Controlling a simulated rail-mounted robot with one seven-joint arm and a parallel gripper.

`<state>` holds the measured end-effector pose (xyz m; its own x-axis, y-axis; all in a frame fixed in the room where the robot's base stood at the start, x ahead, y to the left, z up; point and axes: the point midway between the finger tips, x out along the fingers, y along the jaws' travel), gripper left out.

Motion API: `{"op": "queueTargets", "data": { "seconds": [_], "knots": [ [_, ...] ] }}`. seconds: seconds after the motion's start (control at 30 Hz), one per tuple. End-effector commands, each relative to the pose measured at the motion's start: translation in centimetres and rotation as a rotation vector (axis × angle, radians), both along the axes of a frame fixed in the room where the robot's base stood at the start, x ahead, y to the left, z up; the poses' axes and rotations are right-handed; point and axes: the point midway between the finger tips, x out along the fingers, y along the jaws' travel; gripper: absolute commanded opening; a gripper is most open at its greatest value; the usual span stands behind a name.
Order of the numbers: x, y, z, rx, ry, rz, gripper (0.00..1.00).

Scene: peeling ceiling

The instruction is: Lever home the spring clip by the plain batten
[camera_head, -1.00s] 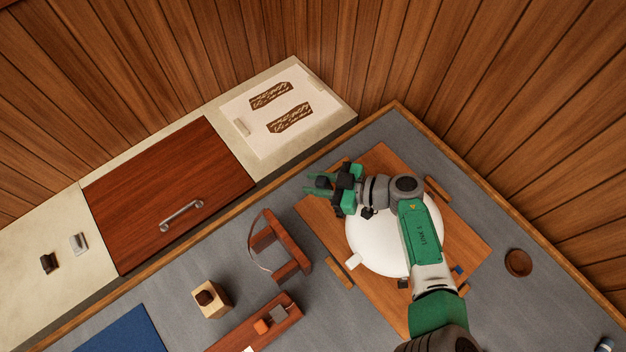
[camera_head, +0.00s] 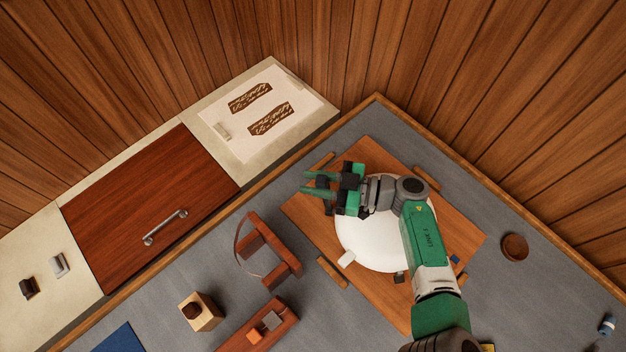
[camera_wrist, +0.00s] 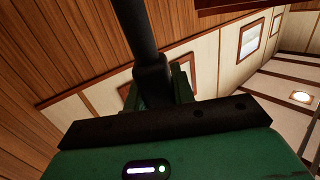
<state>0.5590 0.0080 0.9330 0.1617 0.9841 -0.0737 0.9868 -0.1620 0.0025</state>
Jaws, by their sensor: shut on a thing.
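My gripper (camera_head: 313,183) is in the head view, above the left end of the wooden board on the grey bench. In the wrist view its green fingers (camera_wrist: 160,88) are shut on a dark rod (camera_wrist: 135,25), which points up and away from the palm. In the wrist view the pale ceiling panels (camera_wrist: 198,55) are crossed by brown battens (camera_wrist: 92,93). The rod's far end is out of the frame, so I cannot tell what it touches. I cannot make out the spring clip, nor which batten is the plain one.
A round white object (camera_head: 375,242) lies on the wooden board (camera_head: 450,225) beneath my arm. A brown wooden frame (camera_head: 268,248), a block with a dark knob (camera_head: 201,310) and a round brown dish (camera_head: 515,246) stand on the bench. A white panel with two patterned strips (camera_head: 285,90) lies beyond it.

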Motion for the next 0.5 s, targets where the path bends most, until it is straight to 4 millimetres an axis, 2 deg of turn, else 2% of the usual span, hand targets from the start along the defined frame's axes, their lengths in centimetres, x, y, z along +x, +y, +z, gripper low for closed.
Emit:
{"op": "queueTargets", "data": {
  "seconds": [0.03,0.2,0.4,0.5],
  "knots": [
    [-0.2,0.1,-0.6,0.003,0.007,0.003,0.00],
    [-0.2,-0.6,-0.7,0.053,-0.003,0.002,0.00],
    [-0.2,-0.9,0.1,0.069,-0.006,0.003,0.00],
    [-0.2,-0.9,1.3,0.069,-0.007,0.002,0.00]
  ]
}}
